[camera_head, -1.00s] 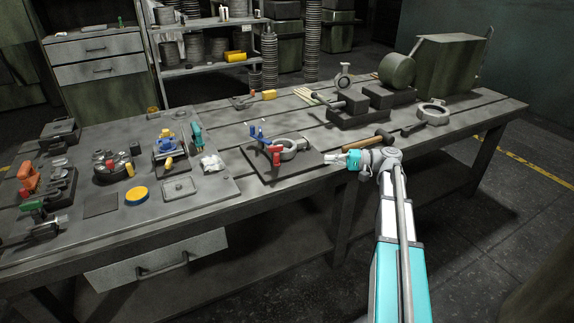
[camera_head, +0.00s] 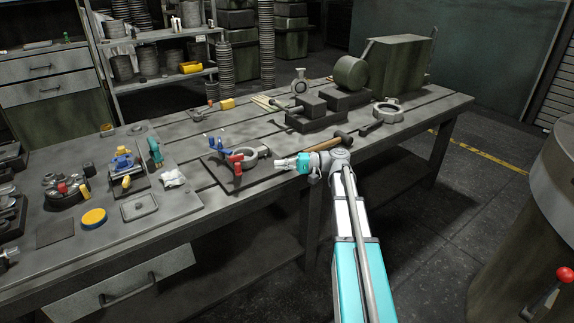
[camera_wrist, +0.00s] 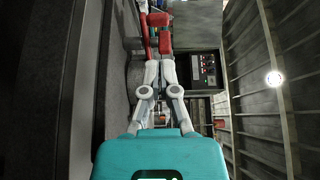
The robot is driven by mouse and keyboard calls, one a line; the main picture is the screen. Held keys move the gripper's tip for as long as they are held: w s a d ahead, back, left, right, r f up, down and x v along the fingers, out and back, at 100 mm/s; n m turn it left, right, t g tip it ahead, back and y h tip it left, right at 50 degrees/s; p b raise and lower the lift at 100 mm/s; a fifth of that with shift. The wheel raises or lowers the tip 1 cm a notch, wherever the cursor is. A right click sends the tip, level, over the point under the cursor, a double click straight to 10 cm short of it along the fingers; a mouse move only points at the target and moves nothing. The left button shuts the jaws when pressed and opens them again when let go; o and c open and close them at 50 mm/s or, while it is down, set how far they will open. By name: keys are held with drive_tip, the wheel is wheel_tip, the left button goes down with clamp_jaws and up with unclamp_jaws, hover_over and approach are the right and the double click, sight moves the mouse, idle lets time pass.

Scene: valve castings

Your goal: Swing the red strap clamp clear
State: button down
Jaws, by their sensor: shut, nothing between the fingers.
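The red strap clamp (camera_head: 238,166) is on a dark plate (camera_head: 222,178) at the front edge of the bench, beside a grey ring-shaped valve casting (camera_head: 262,152). Blue clamp parts (camera_head: 215,145) stand just behind it. My gripper (camera_head: 276,163) is shut and empty, just right of the clamp and pointing left toward it. In the wrist view, my fingers (camera_wrist: 159,63) are together, and red parts (camera_wrist: 165,40) show just past the tips. I cannot tell whether the fingertips touch the red clamp.
A wooden-handled hammer (camera_head: 330,143) lies right behind my gripper. Dark blocks (camera_head: 318,115) and another ring casting (camera_head: 387,112) stand farther right. A large drum (camera_head: 530,215) with a red knob (camera_head: 565,274) stands at right.

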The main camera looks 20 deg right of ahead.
drive_tip(key=x, duration=1)
drive_tip(key=shift+a, duration=0.15)
drive_tip(key=shift+d+t, duration=0.25)
drive_tip(key=shift+t, duration=0.05)
drive_tip(key=shift+s+a+m, duration=0.1)
drive_tip(key=shift+m, duration=0.2)
